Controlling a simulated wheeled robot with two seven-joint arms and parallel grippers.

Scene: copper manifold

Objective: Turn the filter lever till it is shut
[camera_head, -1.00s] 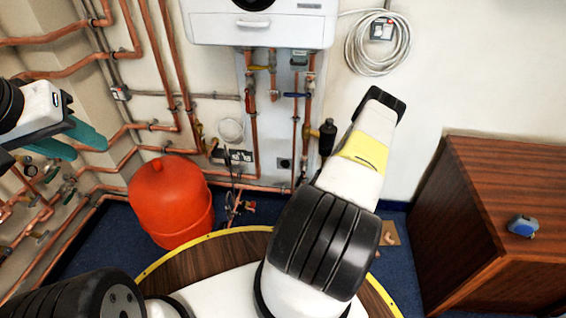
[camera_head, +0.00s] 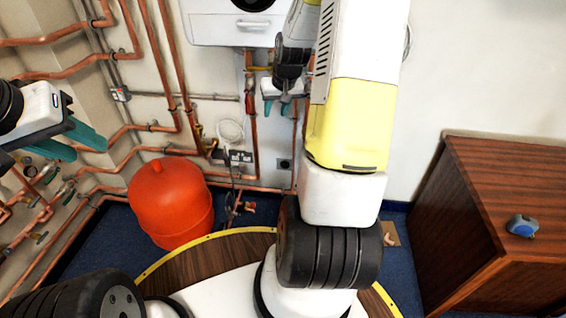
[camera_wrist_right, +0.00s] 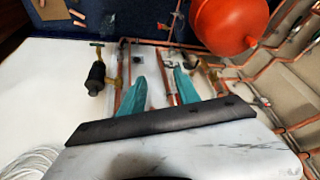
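My right gripper (camera_head: 283,106) is in front of the copper pipes under the white boiler. In the right wrist view its two teal fingers (camera_wrist_right: 160,78) are apart, with copper pipes seen beyond and between them and nothing held. A black cylindrical body (camera_wrist_right: 96,79) with a brass fitting, which looks like the filter, is left of the fingers and apart from them. In the head view my right arm hides it. I cannot make out which handle is the filter lever. My left gripper (camera_head: 86,151) is open and empty at the far left.
The boiler (camera_head: 225,25) hangs above the pipes. A red tank (camera_head: 170,203) stands at lower left, and copper pipes line the left wall. A wooden cabinet (camera_head: 480,180) with a small blue-grey item (camera_head: 522,226) stands at right. A coiled white cable (camera_wrist_right: 32,163) shows in the wrist view.

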